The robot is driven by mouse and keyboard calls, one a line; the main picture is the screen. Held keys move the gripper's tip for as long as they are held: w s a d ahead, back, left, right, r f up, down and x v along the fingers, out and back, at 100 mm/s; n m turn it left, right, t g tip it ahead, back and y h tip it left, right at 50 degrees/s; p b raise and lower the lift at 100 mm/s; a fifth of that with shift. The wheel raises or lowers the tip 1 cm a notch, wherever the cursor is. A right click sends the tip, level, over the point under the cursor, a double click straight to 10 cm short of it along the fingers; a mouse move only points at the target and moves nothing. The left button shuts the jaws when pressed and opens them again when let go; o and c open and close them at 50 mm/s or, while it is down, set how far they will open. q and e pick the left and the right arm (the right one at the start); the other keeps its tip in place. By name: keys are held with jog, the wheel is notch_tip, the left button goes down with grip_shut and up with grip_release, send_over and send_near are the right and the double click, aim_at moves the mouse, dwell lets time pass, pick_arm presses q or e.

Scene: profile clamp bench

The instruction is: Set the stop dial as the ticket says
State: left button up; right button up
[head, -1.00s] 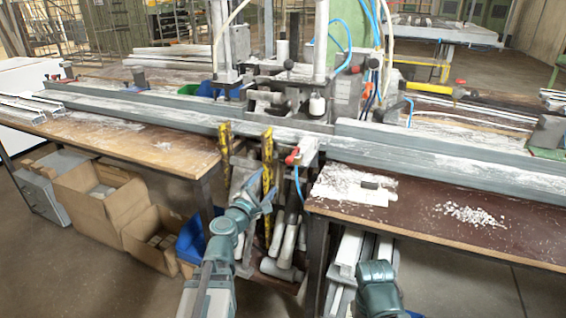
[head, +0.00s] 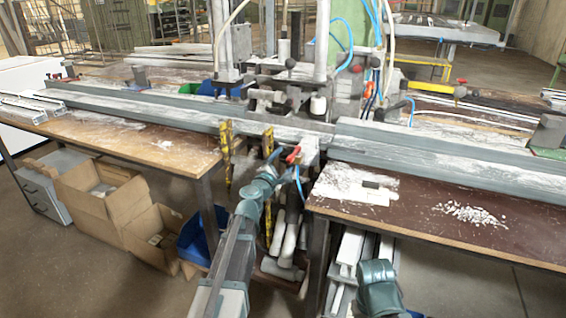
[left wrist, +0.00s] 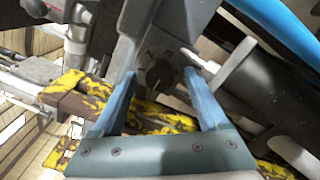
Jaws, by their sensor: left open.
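The stop dial (left wrist: 158,73) shows in the left wrist view as a small dark round knob on a grey plate, with pale marks around it too small to read surely. My left gripper (left wrist: 160,76) is open, with a blue finger to each side of the dial in that picture. I cannot tell whether they touch it. In the head view my left gripper (head: 281,164) is below the clamp rail, by a red handle (head: 293,154), and the dial cannot be made out. No readable ticket shows. My right gripper is not in view.
Worn yellow bars (head: 226,152) hang beside my left arm and also lie behind the fingers in the left wrist view. A blue hose (left wrist: 278,30) and a dark cylinder (left wrist: 245,75) are close on the right. The right bench (head: 430,235) holds white scraps.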

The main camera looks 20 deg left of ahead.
pick_arm(q)
grip_shut()
dwell(0.4)
jog(key=shift+m, duration=0.4)
jog(key=m, duration=0.5)
jog(key=shift+m, duration=0.3)
jog(key=m, duration=0.5)
jog(key=shift+m, duration=0.3)
jog(key=shift+s, duration=0.1)
grip_release()
